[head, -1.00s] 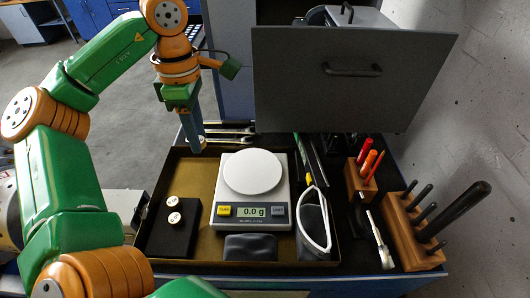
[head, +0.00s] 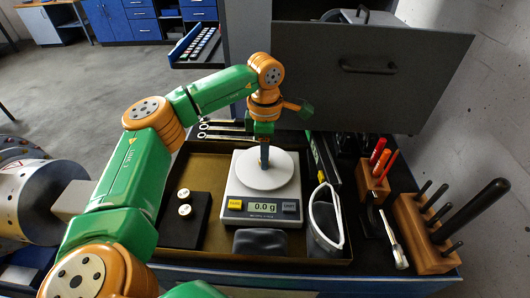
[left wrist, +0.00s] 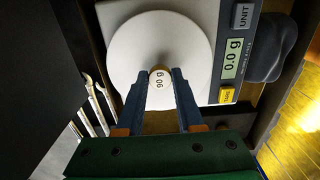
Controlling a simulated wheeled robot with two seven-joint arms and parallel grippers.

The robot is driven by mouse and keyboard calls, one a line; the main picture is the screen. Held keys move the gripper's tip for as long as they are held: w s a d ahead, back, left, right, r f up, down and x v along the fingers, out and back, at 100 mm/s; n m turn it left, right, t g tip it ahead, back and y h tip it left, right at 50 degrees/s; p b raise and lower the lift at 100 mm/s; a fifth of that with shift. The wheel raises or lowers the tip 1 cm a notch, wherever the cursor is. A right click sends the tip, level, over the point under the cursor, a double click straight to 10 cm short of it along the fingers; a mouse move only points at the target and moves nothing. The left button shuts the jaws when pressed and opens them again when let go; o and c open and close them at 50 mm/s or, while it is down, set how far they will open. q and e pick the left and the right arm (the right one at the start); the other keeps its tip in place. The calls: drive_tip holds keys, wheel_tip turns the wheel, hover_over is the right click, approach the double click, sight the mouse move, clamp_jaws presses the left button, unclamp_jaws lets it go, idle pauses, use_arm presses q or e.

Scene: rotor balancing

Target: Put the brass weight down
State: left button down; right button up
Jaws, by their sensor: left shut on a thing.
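A small brass weight (left wrist: 160,79) with a white top marked 90 g is between the fingertips of my left gripper (left wrist: 160,84) in the left wrist view. In the head view my left gripper (head: 264,160) points down over the round white pan (head: 275,174) of the scale (head: 235,205). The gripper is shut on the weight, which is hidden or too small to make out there. The display (head: 261,207) reads 0.0 g. I cannot tell whether the weight touches the pan. My right gripper is not in view.
The scale stands in a shallow brass-coloured tray (head: 216,160). A black block (head: 187,228) with two white-topped weights stands left of it. A dark pouch (head: 260,242) lies in front. A grey panel with a handle (head: 368,66) rises behind. Wooden tool holders (head: 420,232) stand at right.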

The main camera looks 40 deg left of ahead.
use_arm(q)
drive_tip(key=shift+w+f, duration=0.1)
drive_tip(key=shift+f, duration=0.1)
drive_tip(key=c, duration=0.5)
unclamp_jaws()
drive_tip(key=shift+c, duration=0.2)
drive_tip(key=shift+r, duration=0.1)
drive_tip(key=shift+r, duration=0.1)
wheel_tip(320, 180, up, 12)
drive_tip(key=shift+p, duration=0.45)
